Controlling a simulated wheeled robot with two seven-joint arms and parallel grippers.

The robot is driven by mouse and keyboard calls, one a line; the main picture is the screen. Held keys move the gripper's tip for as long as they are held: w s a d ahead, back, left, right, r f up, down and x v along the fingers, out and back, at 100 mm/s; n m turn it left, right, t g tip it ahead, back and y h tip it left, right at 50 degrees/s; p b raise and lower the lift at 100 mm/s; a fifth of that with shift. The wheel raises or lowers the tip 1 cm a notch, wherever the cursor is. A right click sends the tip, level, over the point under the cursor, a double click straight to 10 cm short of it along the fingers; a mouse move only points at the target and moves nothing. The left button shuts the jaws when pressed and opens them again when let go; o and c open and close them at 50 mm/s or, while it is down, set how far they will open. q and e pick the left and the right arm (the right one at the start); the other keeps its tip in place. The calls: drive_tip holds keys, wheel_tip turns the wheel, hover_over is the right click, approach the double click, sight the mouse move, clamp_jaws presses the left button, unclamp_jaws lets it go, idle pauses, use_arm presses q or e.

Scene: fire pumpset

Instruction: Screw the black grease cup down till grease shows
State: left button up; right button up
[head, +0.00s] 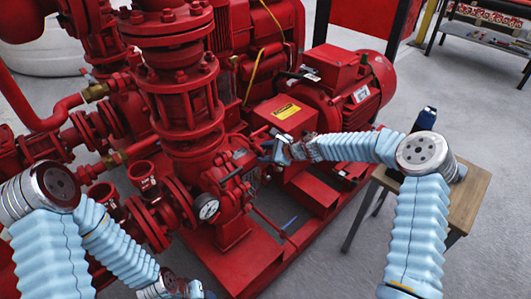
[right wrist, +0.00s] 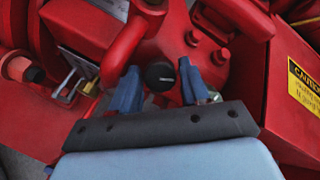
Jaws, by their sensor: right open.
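The black grease cup (right wrist: 160,76) shows in the right wrist view as a small round dark cap on the red pump housing. My right gripper (right wrist: 158,68) is open, with one blue finger on each side of the cup. I cannot tell whether the fingers touch it. In the head view my right gripper (head: 270,149) is at the pump's shaft end, and the cup is too small or hidden there. My left gripper (head: 194,291) is low at the bottom edge, away from the cup, and its fingers are not clear.
A red motor (head: 345,85) and a yellow caution label (right wrist: 304,88) lie to the right.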

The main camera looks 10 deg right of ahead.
drive_tip(key=v, duration=1.3)
drive_tip(key=shift+s+d+r, duration=0.15)
drive_tip(key=shift+s+d, duration=0.05)
